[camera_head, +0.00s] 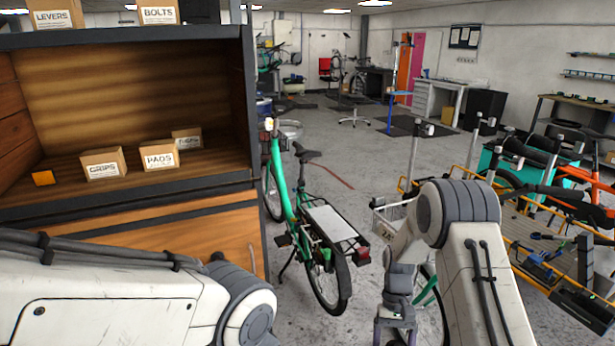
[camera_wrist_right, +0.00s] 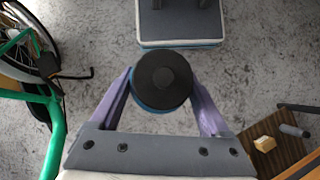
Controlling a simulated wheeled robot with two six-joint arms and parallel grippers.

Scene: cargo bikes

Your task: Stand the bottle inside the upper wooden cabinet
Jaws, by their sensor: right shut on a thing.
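The upper wooden cabinet (camera_head: 135,187) stands open-fronted at the left of the head view, with its shelf partly filled. The bottle (camera_wrist_right: 163,82) shows end-on in the right wrist view, with a round black cap and a blue edge below. My right gripper (camera_wrist_right: 164,92) is shut on it, one purple finger on each side. In the head view only the upper part of this gripper (camera_head: 396,326) shows at the bottom edge, right of the cabinet, and the bottle is out of frame. My left arm crosses the lower left; its gripper is not in view.
Small boxes marked GRIPS (camera_head: 103,164) and PADS (camera_head: 159,155), another box (camera_head: 187,139) and an orange block (camera_head: 43,178) sit on the cabinet shelf. The shelf front right is bare. A green bike (camera_head: 320,225) stands beside the cabinet; a cargo bike (camera_head: 540,240) is at right.

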